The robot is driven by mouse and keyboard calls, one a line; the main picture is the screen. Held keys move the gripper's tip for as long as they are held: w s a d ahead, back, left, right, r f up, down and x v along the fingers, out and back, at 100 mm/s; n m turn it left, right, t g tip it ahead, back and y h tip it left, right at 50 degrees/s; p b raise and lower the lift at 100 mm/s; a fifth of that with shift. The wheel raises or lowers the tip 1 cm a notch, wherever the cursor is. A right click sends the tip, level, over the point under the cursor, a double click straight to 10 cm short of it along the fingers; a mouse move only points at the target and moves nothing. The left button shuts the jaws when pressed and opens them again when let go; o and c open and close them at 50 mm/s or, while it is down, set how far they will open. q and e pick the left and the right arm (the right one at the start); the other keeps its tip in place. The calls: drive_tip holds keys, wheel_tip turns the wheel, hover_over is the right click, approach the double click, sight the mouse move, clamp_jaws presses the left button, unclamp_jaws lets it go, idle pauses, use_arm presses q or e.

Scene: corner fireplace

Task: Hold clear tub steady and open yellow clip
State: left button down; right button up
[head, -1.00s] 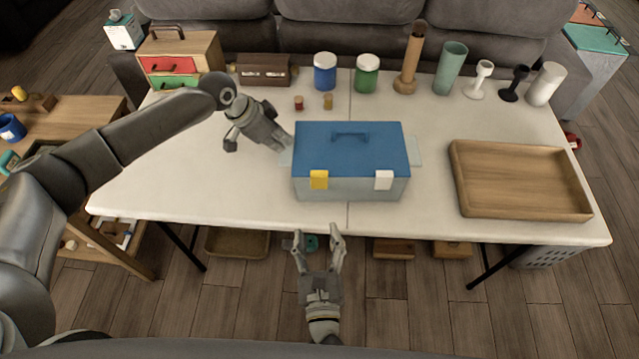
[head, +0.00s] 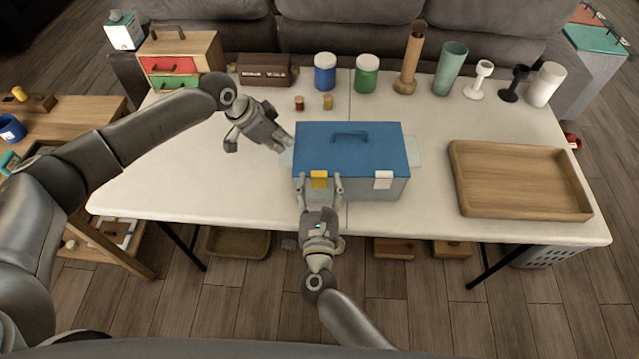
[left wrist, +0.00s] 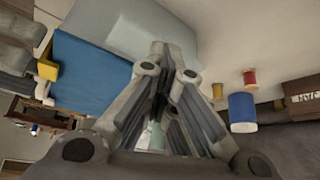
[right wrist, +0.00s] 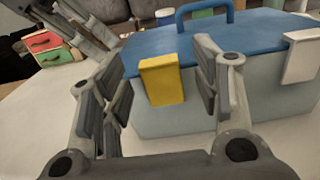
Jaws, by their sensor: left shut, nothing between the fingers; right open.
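The clear tub (head: 350,190) stands on the white table under a blue lid (head: 365,155) with a handle. The yellow clip (head: 319,180) is on its front left and the white clip (head: 384,180) on its front right. My left gripper (head: 288,144) is shut and empty at the tub's left end; I cannot tell if it touches. My right gripper (head: 320,180) is open at the tub's front, one finger on each side of the yellow clip. In the right wrist view the yellow clip (right wrist: 161,80) shows between the spread fingers, lying flat against the tub front.
A wooden tray (head: 515,205) lies to the right. Blue (head: 325,75) and green (head: 367,75) jars, cups and a small drawer chest (head: 170,62) line the table's back. The table between tub and tray is clear.

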drive_tip(key=shift+w, duration=0.25)
drive_tip(key=c, duration=1)
drive_tip(key=shift+s+f+t, duration=0.2)
drive_tip(key=shift+f+t, duration=0.1)
drive_tip(key=shift+t, duration=0.2)
drive_tip(key=shift+c, duration=0.2)
drive_tip(key=shift+s+d+f+t, duration=0.1)
drive_tip(key=shift+s+f+t, duration=0.2)
drive_tip(key=shift+t, duration=0.6)
drive_tip(key=shift+s+f+t, duration=0.15)
drive_tip(key=shift+s+t, duration=0.15)
drive_tip(key=shift+t, duration=0.6)
drive_tip(key=o, duration=1)
drive_tip(key=shift+o, duration=0.2)
